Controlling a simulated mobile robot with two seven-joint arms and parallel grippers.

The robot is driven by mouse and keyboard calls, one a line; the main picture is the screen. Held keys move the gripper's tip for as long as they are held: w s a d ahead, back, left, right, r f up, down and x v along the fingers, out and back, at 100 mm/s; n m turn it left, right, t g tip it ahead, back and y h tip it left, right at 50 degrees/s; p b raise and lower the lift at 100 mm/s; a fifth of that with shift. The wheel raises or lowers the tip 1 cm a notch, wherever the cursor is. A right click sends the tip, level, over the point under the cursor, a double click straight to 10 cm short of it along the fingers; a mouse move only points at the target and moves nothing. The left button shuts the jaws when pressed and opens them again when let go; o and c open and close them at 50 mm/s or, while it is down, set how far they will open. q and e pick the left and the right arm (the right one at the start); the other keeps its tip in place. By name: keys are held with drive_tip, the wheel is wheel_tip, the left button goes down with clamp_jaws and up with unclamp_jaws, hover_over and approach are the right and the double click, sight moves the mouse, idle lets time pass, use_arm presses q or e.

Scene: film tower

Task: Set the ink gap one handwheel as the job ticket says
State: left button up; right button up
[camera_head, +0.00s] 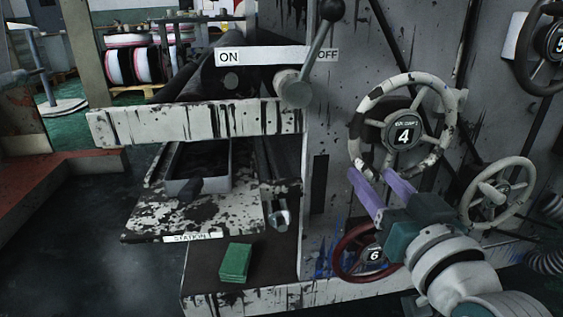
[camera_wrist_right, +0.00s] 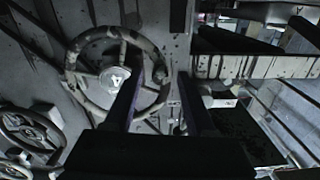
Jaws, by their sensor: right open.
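A pale, paint-chipped handwheel (camera_head: 404,134) with a black hub reading 4 is on the grey machine wall; the small lettering above the 4 is hard to read. It also shows in the right wrist view (camera_wrist_right: 115,78). My right gripper (camera_head: 372,178), with purple fingers, is open at the lower left rim of this wheel. In the right wrist view one finger overlaps the wheel's hub and rim, while the other lies to the right of the wheel. I cannot tell whether they touch it. No job ticket can be made out. My left gripper is out of view.
An ON/OFF lever (camera_head: 314,52) stands upper left of the wheel. A green block (camera_head: 235,262) lies on a ledge.

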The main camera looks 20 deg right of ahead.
drive_tip(key=shift+b+x, duration=0.45)
drive_tip(key=shift+x, duration=1)
clamp_jaws()
idle(0.3)
